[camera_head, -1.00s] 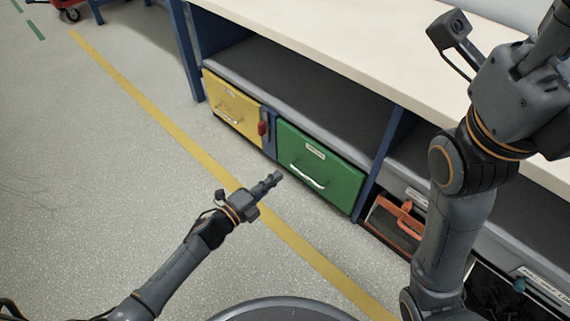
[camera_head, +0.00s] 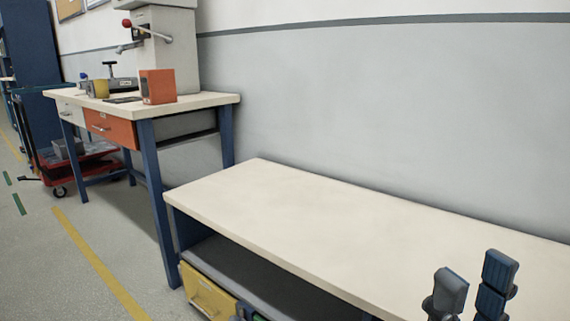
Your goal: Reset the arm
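My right gripper (camera_head: 475,275) shows at the lower right, its two dark fingers pointing up with a gap between them. It is open and nothing is between the fingers. It appears in front of the low bench's bare pale top (camera_head: 330,215); I cannot tell how high above it. The rest of the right arm is below the picture. My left gripper and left arm are out of view.
A yellow drawer (camera_head: 207,296) sits under the bench. A taller workbench (camera_head: 215,99) at the left holds a press (camera_head: 165,50) and an orange box (camera_head: 158,86). A red cart (camera_head: 90,165) stands beyond. The floor at left is clear.

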